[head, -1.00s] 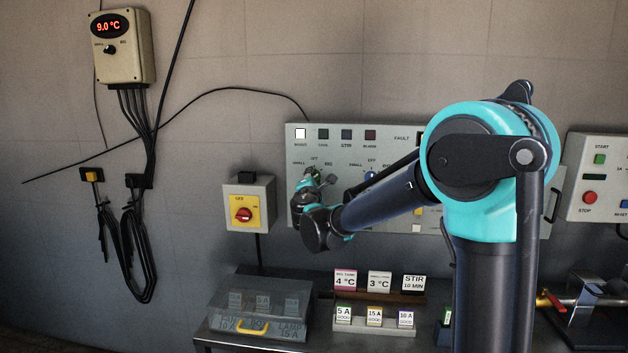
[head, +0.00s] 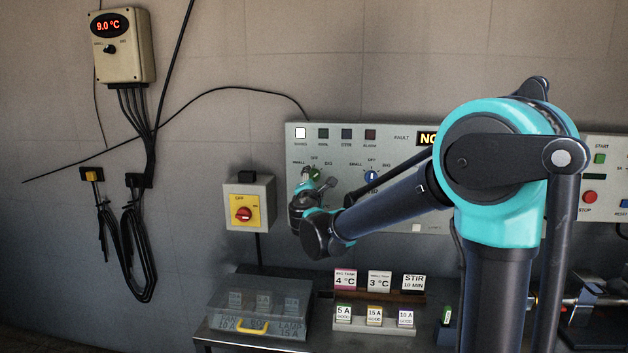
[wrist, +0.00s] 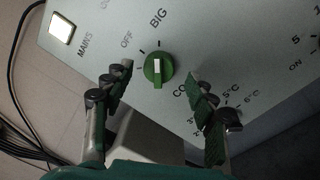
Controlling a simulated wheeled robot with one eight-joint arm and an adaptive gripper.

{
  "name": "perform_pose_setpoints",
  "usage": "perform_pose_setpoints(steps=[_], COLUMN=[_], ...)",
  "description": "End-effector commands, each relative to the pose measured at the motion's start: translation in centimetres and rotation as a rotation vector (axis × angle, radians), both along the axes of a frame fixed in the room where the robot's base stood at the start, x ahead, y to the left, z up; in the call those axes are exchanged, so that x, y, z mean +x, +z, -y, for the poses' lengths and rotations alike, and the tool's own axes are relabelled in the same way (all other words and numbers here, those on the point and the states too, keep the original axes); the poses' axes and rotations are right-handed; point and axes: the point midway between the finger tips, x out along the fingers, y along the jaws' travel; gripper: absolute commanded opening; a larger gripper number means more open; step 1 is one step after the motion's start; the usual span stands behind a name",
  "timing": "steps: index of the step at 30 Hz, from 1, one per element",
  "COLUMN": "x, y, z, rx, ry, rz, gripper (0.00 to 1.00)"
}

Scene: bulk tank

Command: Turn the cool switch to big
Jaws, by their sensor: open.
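The green cool switch (wrist: 158,68) is a round knob with a white bar, on the grey control panel (wrist: 205,35). In the wrist view the bar stands near vertical, its upper end roughly toward the BIG label (wrist: 159,18). The OFF label (wrist: 127,40) is up and left; the SMALL label is not visible there. My gripper (wrist: 161,72) is open, one finger on each side of the knob, with a visible gap to each. In the head view my gripper (head: 311,183) is at the panel's left and partly hides the green knob (head: 315,173).
A blue knob (head: 371,176) sits to the right on the panel. A grey box with a red rotary switch (head: 243,214) is just left of the panel. Below are a clear lidded box (head: 262,303) and label cards (head: 379,281) on a bench. A thermostat (head: 124,48) hangs upper left.

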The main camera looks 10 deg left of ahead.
Motion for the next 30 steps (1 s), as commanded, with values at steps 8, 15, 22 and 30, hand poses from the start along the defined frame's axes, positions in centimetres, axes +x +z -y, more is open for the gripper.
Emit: perform_pose_setpoints(steps=[8,15,22,30], x=[-5.9,-8.8,-9.4,-9.2], y=[-0.4,-0.6,-0.6,-0.9], z=[-0.1,0.1,0.1,1.0], rx=[0.001,0.001,0.001,0.019], ry=[0.005,0.002,0.001,-0.014], rz=[0.000,-0.001,0.000,-0.013], gripper=[0.57,0.57,0.57,0.57])
